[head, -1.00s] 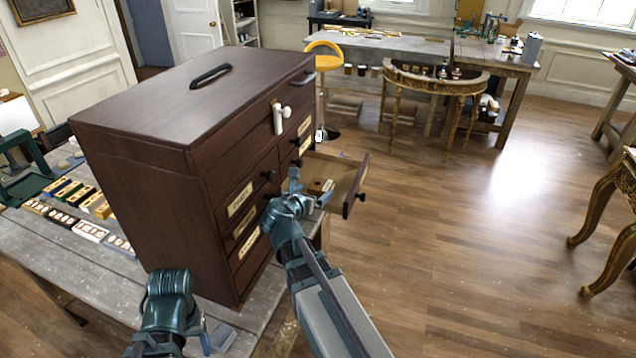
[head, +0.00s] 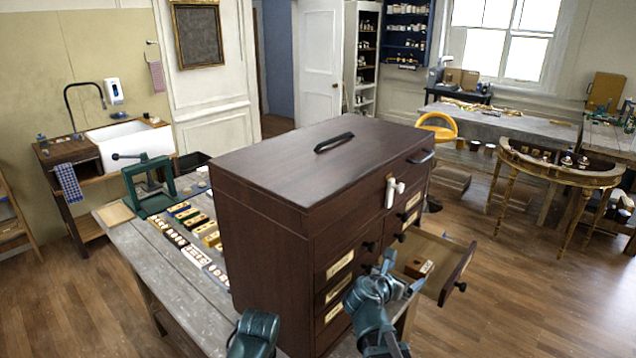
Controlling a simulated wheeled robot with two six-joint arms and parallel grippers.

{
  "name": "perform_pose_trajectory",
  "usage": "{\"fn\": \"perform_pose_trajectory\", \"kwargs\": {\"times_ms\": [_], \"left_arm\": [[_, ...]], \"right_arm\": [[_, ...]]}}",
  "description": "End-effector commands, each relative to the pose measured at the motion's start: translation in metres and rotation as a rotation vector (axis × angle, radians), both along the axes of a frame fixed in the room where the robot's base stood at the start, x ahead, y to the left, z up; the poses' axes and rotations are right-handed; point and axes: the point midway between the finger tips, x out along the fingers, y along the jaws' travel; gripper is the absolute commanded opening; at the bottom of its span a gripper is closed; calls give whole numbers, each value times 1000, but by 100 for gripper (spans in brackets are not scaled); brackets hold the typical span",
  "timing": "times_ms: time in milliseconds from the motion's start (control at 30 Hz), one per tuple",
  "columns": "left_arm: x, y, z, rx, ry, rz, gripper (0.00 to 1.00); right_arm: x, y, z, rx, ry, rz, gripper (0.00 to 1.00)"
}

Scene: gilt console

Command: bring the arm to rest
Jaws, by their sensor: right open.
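My right gripper (head: 384,277) is open in front of the dark wooden chest (head: 268,243), close to an open drawer (head: 452,272) on its right side. A small wooden block with a pale top (head: 419,267) lies in that drawer. The gripper's jaws look empty, and whether they touch the drawer I cannot tell. My left arm (head: 254,334) shows at the bottom edge, in front of the chest's lower left; its gripper is not visible.
The chest stands on a grey plank table (head: 160,266). Rows of small blocks (head: 204,232) and a green press (head: 149,186) are to its left. A gilt console (head: 560,176) stands at the back right. The floor right of the drawer is clear.

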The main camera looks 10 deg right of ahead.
Motion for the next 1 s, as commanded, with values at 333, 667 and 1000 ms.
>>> {"fn": "perform_pose_trajectory", "kwargs": {"times_ms": [333,667,1000], "left_arm": [[0,0,0,0,0,0,64],[0,0,0,0,0,0,64],[0,0,-1,0,0,0,64]], "right_arm": [[-36,23,-62,635,-283,-458,100],[-88,95,-120,1231,-534,-1274,100],[-125,160,-134,1368,-605,-1914,100]]}}
